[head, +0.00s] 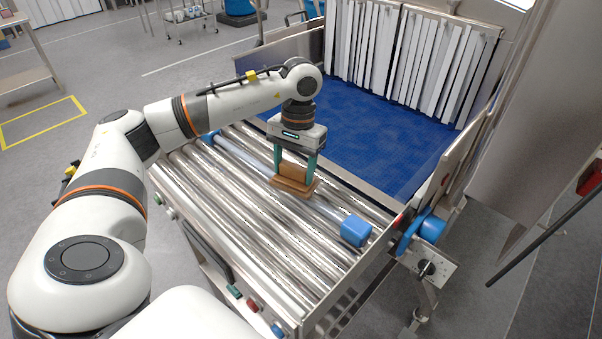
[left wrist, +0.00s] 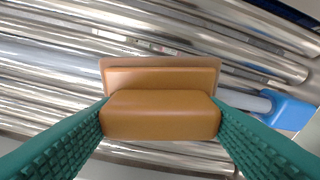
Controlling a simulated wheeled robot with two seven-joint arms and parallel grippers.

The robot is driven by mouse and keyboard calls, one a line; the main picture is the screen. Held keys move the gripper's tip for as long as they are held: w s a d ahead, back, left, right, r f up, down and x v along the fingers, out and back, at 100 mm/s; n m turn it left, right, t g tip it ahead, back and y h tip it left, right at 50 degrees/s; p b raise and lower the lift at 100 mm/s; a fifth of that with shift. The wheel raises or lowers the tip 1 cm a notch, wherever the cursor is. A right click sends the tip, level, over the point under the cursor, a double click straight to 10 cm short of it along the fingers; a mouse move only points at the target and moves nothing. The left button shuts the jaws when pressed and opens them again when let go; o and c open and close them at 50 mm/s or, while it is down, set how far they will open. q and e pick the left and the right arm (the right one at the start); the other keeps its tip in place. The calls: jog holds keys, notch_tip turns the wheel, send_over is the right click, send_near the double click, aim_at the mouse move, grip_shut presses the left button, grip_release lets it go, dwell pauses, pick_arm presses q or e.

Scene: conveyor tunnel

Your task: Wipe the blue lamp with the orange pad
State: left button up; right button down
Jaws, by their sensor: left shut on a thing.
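The orange pad (head: 293,184) is a brown-orange block with a handle on a flat base. My left gripper (head: 297,166) is shut on its handle, with a teal finger on each side. In the left wrist view the pad (left wrist: 160,114) fills the middle between the fingers. The blue lamp (head: 355,231) is a long pale tube with blue ends, lying across the rollers. Its blue end also shows in the left wrist view (left wrist: 287,108). The pad is over the tube's middle and hides part of it. I cannot tell whether they touch. My right gripper is out of view.
The lamp lies on a steel roller conveyor (head: 225,190). A blue belt (head: 370,125) leads behind it to white strip curtains (head: 440,60). Metal side guards flank the belt. Buttons (head: 252,306) sit on the conveyor's near side. The floor on the left is open.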

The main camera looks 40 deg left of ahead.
pick_arm(q)
jog(key=shift+a+f+b, duration=0.1)
jog(key=shift+a+b, duration=0.3)
jog(key=shift+a, duration=0.55)
jog(key=shift+w+a, duration=0.1)
jog(key=shift+a, duration=0.8)
jog(key=shift+b, duration=0.45)
jog(key=shift+s+d+f, duration=0.15)
jog(key=shift+s+d, duration=0.05)
jog(key=shift+d, duration=1.1)
jog(key=shift+s+d+f, duration=0.15)
jog(key=shift+d, duration=1.1)
jog(key=shift+d+r+b, duration=0.2)
jog(key=shift+d+b, duration=0.2)
jog(key=shift+d, duration=2.65)
jog(key=shift+r, duration=0.5)
jog(key=shift+w+a+r+p, duration=0.1)
jog(key=shift+r+p, duration=1.3)
jog(key=shift+r, duration=1.25)
